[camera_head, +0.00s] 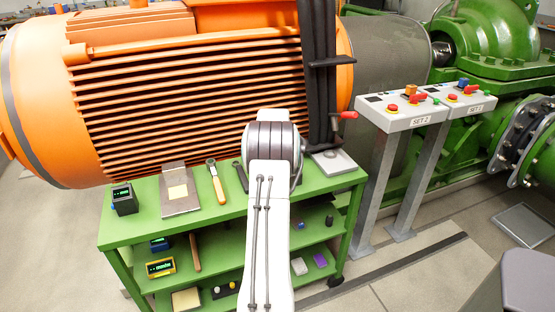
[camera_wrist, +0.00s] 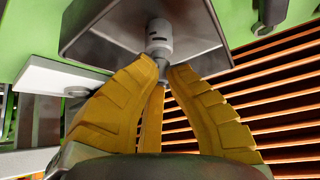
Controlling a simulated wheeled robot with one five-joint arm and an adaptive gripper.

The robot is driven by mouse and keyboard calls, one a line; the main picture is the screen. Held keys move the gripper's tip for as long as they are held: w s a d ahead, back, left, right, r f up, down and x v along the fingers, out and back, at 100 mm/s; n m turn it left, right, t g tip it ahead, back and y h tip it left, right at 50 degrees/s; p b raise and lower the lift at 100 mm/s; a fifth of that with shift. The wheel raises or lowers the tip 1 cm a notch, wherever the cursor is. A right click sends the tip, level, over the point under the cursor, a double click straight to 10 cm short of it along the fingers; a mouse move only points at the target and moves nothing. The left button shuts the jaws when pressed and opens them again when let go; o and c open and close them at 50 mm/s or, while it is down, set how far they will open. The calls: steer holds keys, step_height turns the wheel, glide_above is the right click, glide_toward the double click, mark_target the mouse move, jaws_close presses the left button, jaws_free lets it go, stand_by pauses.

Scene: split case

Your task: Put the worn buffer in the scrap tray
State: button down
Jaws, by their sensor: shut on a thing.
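In the wrist view, my gripper (camera_wrist: 157,68) is shut, its yellow fingers closed around the lower part of a small pale grey cylinder with dark slots, which looks like the worn buffer (camera_wrist: 159,36). A shallow grey metal tray (camera_wrist: 98,28) lies behind the cylinder. Whether the cylinder touches it cannot be told. In the head view my arm hides the gripper and the cylinder.
The green trolley (camera_head: 150,226) carries a plate with a yellow note (camera_head: 181,192), a wooden-handled tool (camera_head: 217,184) and a small black meter (camera_head: 124,199). The orange motor (camera_head: 190,85) rises close behind. Two control pedestals (camera_head: 403,116) stand at the right.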

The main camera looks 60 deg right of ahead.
steer(key=shift+f+b, duration=0.4)
steer(key=c, duration=1.3)
jaws_free()
steer(key=shift+c, duration=0.2)
steer(key=v, duration=1.2)
steer(key=shift+s+f, duration=0.1)
